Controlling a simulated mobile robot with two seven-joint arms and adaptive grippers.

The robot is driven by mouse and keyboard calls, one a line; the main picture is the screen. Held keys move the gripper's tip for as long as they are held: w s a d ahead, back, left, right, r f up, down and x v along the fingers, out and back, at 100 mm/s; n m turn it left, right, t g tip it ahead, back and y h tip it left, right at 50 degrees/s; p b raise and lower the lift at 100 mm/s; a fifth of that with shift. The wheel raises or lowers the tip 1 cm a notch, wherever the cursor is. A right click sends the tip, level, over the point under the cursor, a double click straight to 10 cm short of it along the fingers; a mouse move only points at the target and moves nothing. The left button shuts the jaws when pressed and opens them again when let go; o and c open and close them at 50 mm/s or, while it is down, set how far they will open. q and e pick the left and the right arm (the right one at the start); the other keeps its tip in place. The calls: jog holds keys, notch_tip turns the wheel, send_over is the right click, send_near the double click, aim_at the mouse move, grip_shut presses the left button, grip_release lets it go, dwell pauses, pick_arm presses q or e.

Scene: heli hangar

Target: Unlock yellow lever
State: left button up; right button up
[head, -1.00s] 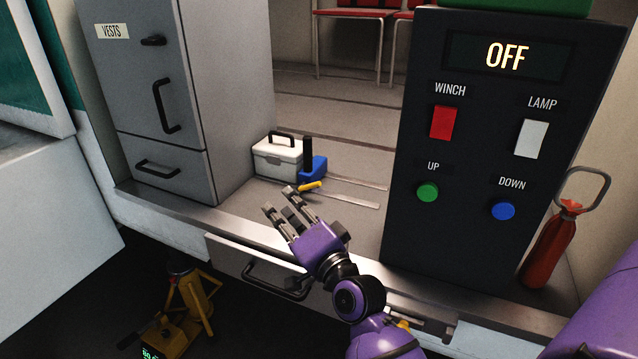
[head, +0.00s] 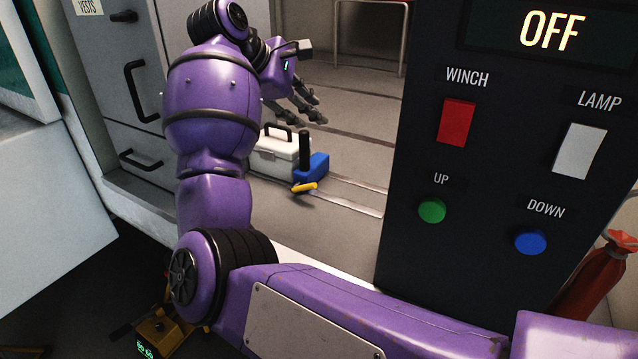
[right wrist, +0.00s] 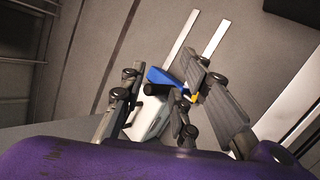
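The small yellow lever (head: 304,187) sticks out low at the front of a blue block (head: 318,166) with an upright black handle, on the floor of the raised bay. In the right wrist view the lever (right wrist: 191,94) is partly hidden by my fingers, and the blue block (right wrist: 168,79) lies between them in the picture. My right gripper (head: 318,108) is open and empty, above and behind the blue block, apart from the lever. Its spread fingers also show in the right wrist view (right wrist: 163,80). My left gripper is out of view.
A white toolbox (head: 275,155) stands just left of the blue block. A dark control panel (head: 480,270) reading OFF rises at the right, with a red extinguisher (head: 600,272) beside it. A grey cabinet (head: 130,75) stands at the left. The floor right of the lever is clear.

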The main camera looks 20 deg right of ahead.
jog(key=a+f+y+b, duration=0.2)
jog(key=a+f, duration=0.1)
jog(key=f, duration=0.3)
jog(key=g+b, duration=0.1)
jog(key=b, duration=0.2)
send_near(310, 185)
jog(key=w+d, duration=0.1)
jog(key=f, duration=0.2)
jog(key=f+b, duration=0.1)
jog(key=shift+w+d+f+h, duration=0.2)
jog(key=shift+d+f+h, duration=0.1)
jog(key=shift+d+f, duration=0.1)
jog(key=x, duration=0.5)
jog(key=shift+d+f+p, duration=0.25)
jog(key=shift+d+p, duration=0.1)
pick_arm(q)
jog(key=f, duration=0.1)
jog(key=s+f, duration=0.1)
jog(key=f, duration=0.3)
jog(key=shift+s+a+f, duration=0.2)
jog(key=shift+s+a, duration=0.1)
pick_arm(e)
jog(key=shift+d+f, duration=0.1)
jog(key=shift+f, duration=0.2)
grip_shut()
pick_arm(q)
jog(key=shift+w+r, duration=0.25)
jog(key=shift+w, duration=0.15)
